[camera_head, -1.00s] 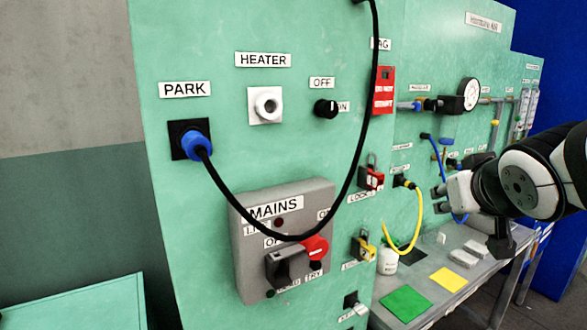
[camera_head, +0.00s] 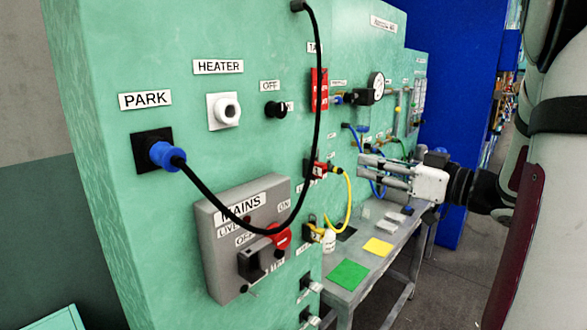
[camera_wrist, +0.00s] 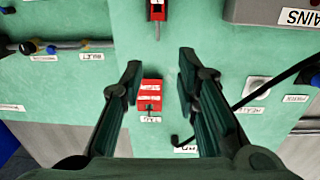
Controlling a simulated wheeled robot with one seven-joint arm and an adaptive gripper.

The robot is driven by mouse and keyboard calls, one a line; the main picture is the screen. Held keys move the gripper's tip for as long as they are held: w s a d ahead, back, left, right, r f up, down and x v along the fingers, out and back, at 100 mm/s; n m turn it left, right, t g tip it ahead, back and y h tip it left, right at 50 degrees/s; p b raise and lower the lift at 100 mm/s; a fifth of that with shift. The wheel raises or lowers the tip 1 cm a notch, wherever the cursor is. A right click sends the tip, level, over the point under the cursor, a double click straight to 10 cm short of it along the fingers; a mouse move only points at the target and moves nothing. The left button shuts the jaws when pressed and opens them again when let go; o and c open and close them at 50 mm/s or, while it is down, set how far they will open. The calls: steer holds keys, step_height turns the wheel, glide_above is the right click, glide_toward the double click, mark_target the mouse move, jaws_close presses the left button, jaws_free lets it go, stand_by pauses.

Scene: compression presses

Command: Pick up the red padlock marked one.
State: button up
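My gripper (camera_head: 362,174) points at the panel, to the right of the padlock in the head view. Its fingers (camera_wrist: 160,62) are apart with nothing between them. A red tag (camera_wrist: 150,90) shows on the panel beyond the fingers; it is a separate thing from the padlock.
A black cable (camera_head: 312,120) loops down in front of the panel to the blue plug (camera_head: 165,155). The grey MAINS box (camera_head: 215,245) juts out at left. A yellow padlock (camera_head: 312,232) hangs lower. A bench (camera_head: 352,305) with green and yellow mats stands below.

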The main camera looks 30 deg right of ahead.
mark_target(323, 164)
steer(key=x, duration=1.3)
steer(key=shift+w+d, duration=0.15)
steer(key=shift+r, duration=0.1)
jaws_close()
